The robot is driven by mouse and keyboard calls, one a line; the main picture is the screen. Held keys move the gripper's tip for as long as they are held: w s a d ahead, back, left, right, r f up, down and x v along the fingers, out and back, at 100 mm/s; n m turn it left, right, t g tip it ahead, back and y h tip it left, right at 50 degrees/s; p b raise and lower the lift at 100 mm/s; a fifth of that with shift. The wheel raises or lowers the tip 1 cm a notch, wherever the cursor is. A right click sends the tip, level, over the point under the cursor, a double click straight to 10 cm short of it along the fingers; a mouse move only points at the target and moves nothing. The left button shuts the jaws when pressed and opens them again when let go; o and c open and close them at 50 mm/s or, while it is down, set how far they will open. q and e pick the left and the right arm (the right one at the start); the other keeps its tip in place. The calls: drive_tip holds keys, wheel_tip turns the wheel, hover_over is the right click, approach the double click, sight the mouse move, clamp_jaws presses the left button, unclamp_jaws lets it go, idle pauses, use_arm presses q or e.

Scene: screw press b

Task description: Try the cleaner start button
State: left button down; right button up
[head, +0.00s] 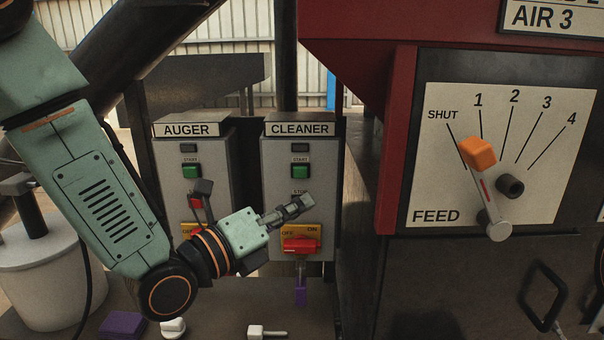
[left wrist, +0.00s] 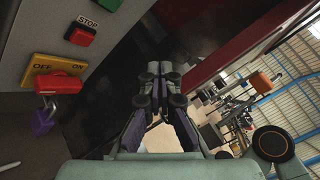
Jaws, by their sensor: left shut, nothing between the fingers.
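The cleaner box (head: 273,200) is a grey panel labelled CLEANER. Its green start button (head: 300,172) is in plain sight below a small dark window; a green button edge also shows at the top of the left wrist view (left wrist: 111,4). My left gripper (head: 300,203) is shut and empty in front of the box, below the start button, and hides the stop button in the head view. The red stop button (left wrist: 80,36) shows in the left wrist view, left of the fingers. I cannot tell if the fingertips touch the panel. My right gripper is out of view.
Below is a red rotary switch (head: 300,245) on a yellow plate, with a purple padlock (head: 300,291) hanging under it. The auger box (head: 166,165) stands left. A feed dial (head: 480,150) with an orange-knobbed lever is at right, on the red-framed machine.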

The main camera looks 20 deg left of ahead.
sight(300, 173)
use_arm(q)
drive_tip(key=w+a, duration=0.3)
drive_tip(key=w, duration=0.5)
drive_tip(key=shift+w, duration=0.15)
drive_tip(key=shift+s+r, duration=0.15)
drive_tip(key=shift+s, duration=0.05)
idle(0.3)
drive_tip(key=shift+w, duration=0.2)
drive_tip(key=shift+s, duration=0.2)
drive_tip(key=shift+w, duration=0.2)
idle(0.4)
drive_tip(key=shift+w+a, duration=0.15)
drive_tip(key=shift+w, duration=0.05)
